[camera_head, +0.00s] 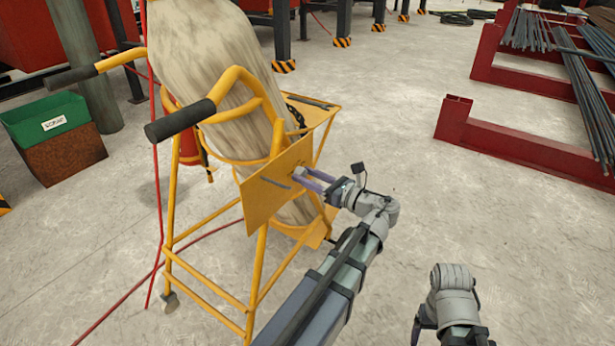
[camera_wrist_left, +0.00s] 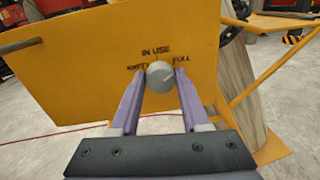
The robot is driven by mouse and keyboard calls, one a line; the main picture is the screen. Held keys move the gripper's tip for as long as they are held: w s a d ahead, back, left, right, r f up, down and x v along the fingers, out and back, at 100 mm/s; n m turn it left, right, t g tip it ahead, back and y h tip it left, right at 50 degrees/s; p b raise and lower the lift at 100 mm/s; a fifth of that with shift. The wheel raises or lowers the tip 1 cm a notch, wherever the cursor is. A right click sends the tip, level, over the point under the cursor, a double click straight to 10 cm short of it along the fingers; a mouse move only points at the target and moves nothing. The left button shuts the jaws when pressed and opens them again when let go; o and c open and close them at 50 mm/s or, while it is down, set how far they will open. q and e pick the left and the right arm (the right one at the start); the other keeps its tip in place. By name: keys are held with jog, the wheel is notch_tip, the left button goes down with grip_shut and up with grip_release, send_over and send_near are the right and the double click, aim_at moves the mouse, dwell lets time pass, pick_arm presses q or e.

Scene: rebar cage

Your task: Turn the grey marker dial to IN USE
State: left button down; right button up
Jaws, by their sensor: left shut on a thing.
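The grey marker dial (camera_wrist_left: 160,74) is a round knob on a yellow panel (camera_wrist_left: 75,70) in the left wrist view. Black lettering reads IN USE above it, EMPTY to its left, partly covered, and FULL to its right. My left gripper (camera_wrist_left: 160,80) has its two purple-grey fingers on either side of the dial, shut on it. I cannot tell which word the dial points to. In the head view, my left gripper (camera_head: 312,180) meets the face of the yellow panel (camera_head: 262,200) on the trolley; the dial is too small to make out there. My right gripper's fingers are not visible.
The yellow trolley (camera_head: 205,285) carries a tall beige cylinder (camera_head: 195,55) and has dark handle grips (camera_head: 180,120). A green and rusty bin (camera_head: 70,160) stands at the left. Red steel racks (camera_head: 530,145) hold bars at the upper right.

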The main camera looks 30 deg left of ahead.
pick_arm(q)
jog(key=shift+n, duration=0.3)
jog(key=n+b, duration=0.1)
jog(key=n, duration=0.4)
jog(key=shift+f+n, duration=0.1)
jog(key=shift+n, duration=0.3)
jog(key=n, duration=0.5)
jog(key=shift+s+g+y, duration=0.1)
jog(key=shift+g+y, duration=0.2)
jog(key=shift+n, duration=0.4)
jog(key=shift+c, duration=1.9)
grip_release()
jog(key=d, duration=0.7)
jog(key=shift+s+d+f+b, duration=0.25)
jog(key=shift+s+d+b, duration=0.15)
